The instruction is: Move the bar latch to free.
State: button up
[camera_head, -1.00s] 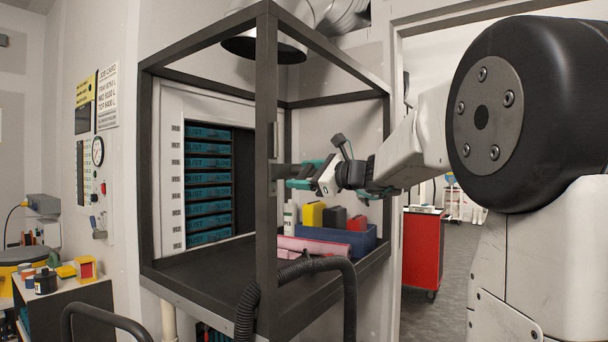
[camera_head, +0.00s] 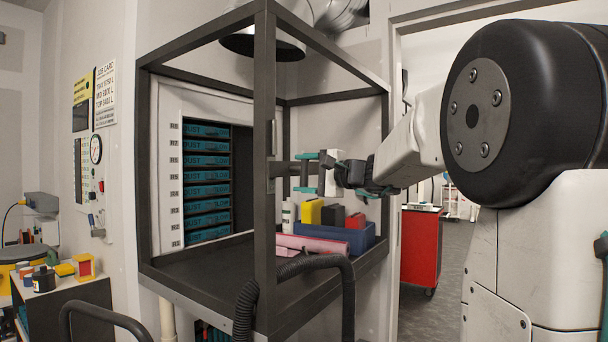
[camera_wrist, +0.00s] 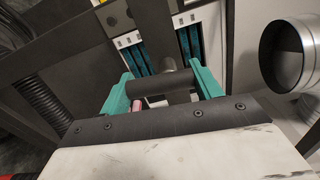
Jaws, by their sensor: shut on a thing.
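The bar latch (camera_head: 284,170) is a dark bar at the near upright post of the bench frame. It reaches right from the post to my gripper (camera_head: 305,173), roughly level. My gripper's teal fingers lie one above the other at its right end. In the wrist view, a dark round grip of the latch (camera_wrist: 160,82) lies across between the teal fingers of my gripper (camera_wrist: 162,88), and they are shut on it. The latch's far end at the post is partly hidden, so I cannot tell how it seats there.
The dark frame post (camera_head: 264,120) stands close left of my gripper. Below are a blue bin (camera_head: 340,238) with boxes, a white bottle (camera_head: 288,214) and a pink roll (camera_head: 310,246). A black hose (camera_head: 345,285) loops in front. A metal duct (camera_wrist: 283,52) shows at right in the wrist view.

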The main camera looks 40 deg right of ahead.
jog(key=shift+n, duration=0.6)
jog(key=o, duration=1)
jog(key=shift+d, duration=0.1)
jog(key=v, duration=0.7)
jog(key=shift+s+d, duration=0.1)
jog(key=shift+s, duration=0.25)
